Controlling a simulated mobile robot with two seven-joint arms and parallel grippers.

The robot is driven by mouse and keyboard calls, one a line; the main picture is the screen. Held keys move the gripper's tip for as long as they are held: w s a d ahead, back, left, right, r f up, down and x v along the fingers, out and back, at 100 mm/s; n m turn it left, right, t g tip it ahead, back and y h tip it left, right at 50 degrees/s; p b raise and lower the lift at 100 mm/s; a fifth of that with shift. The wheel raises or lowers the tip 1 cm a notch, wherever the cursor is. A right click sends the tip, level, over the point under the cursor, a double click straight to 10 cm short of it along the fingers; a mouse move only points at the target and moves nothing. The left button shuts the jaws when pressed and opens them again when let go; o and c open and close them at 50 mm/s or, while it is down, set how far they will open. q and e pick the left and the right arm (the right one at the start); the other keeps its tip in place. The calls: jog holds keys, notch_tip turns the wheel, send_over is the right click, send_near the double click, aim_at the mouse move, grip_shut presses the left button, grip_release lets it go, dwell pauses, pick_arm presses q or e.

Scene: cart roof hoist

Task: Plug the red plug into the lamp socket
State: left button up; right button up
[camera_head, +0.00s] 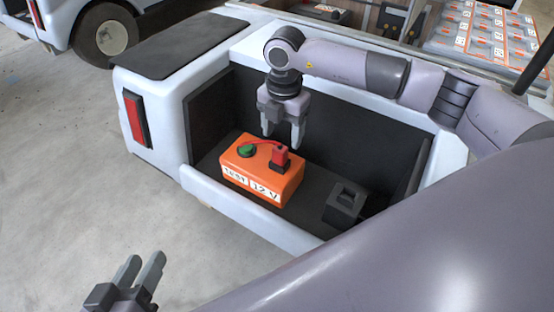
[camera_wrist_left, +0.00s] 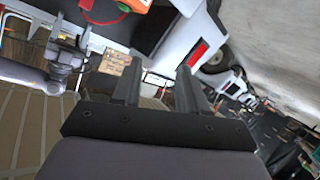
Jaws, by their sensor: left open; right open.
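The red plug (camera_head: 280,156) stands on top of the orange battery box (camera_head: 243,178) marked "TEST 12 V", inside the cart's open bay. A red cable links it to a green round part (camera_head: 245,150) on the same box. My right gripper (camera_head: 282,134) is open, points down and hangs just above and behind the plug, holding nothing. My left gripper (camera_head: 143,272) is open and empty at the bottom left, outside the cart. A dark block (camera_head: 345,203) with a raised top sits right of the box; I cannot tell whether it is the lamp socket.
The white cart body (camera_head: 228,210) walls the bay, with a low front edge. A red tail lamp (camera_head: 135,118) is on its left corner. Several orange-marked units (camera_head: 480,35) lie at the back right. The floor (camera_head: 70,190) at left is clear.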

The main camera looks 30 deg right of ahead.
aim_at(280, 147)
jog(key=shift+w+d+f, duration=0.1)
jog(key=shift+d+f, duration=0.1)
jog(key=shift+f, duration=0.3)
jog(key=f+b, duration=0.2)
jog(key=f, duration=0.1)
jog(key=f+b, duration=0.1)
jog(key=f, duration=0.1)
jog(key=shift+w+a+f, duration=0.15)
jog(key=shift+w+a, duration=0.1)
jog(key=shift+a, duration=0.05)
jog(key=shift+f, duration=0.35)
pick_arm(q)
jog(key=shift+s+a+f+m+t+y, duration=0.15)
jog(key=shift+a+m+t+y, duration=0.15)
jog(key=shift+a+m+t, duration=0.25)
jog(key=shift+a, duration=0.1)
pick_arm(e)
jog(key=c, duration=1.1)
